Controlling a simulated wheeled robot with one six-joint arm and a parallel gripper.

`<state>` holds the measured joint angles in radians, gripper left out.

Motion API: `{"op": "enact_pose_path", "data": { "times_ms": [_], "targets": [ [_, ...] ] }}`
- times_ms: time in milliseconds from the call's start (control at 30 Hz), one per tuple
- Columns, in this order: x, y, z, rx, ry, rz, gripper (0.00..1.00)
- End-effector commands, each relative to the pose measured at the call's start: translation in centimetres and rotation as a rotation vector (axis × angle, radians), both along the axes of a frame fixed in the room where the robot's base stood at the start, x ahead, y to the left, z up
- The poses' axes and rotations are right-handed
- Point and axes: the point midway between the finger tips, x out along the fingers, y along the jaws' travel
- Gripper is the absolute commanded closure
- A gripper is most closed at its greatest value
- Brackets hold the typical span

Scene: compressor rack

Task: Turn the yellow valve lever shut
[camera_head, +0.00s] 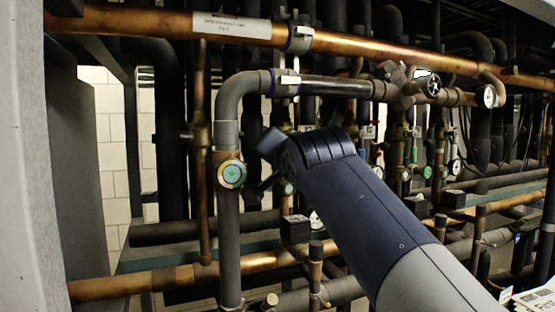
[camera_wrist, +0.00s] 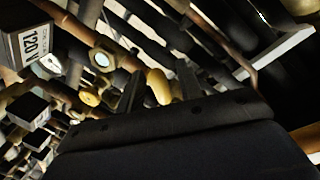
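The yellow valve lever (camera_wrist: 158,86) shows in the wrist view as a rounded yellow piece just beyond my gripper (camera_wrist: 160,71). Two dark fingers stand apart on either side of it, with visible gaps, so the gripper looks open. I cannot tell whether the lever lies fully between the fingers or slightly behind them. In the head view my gripper (camera_head: 268,158) is at the pipes, mostly hidden by my dark blue wrist, and the lever is hidden there.
A grey vertical pipe (camera_head: 228,260) with a round green-centred gauge (camera_head: 231,174) stands close left of my gripper. A copper pipe (camera_head: 150,22) crosses above. A black handwheel (camera_head: 432,86) is at upper right. A box marked 120V (camera_wrist: 30,42) shows in the wrist view.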

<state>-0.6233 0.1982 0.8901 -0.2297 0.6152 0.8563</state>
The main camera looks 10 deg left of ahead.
Motion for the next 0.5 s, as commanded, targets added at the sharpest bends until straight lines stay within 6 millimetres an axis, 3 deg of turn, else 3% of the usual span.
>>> {"op": "enact_pose_path", "data": {
  "times_ms": [267, 500],
  "targets": [
    [-0.7, -0.4, 0.0, 0.0, 0.0, 0.001, 0.65],
    [-4.5, -2.3, 0.3, 0.002, -0.003, 0.001, 0.65]
  ]
}}
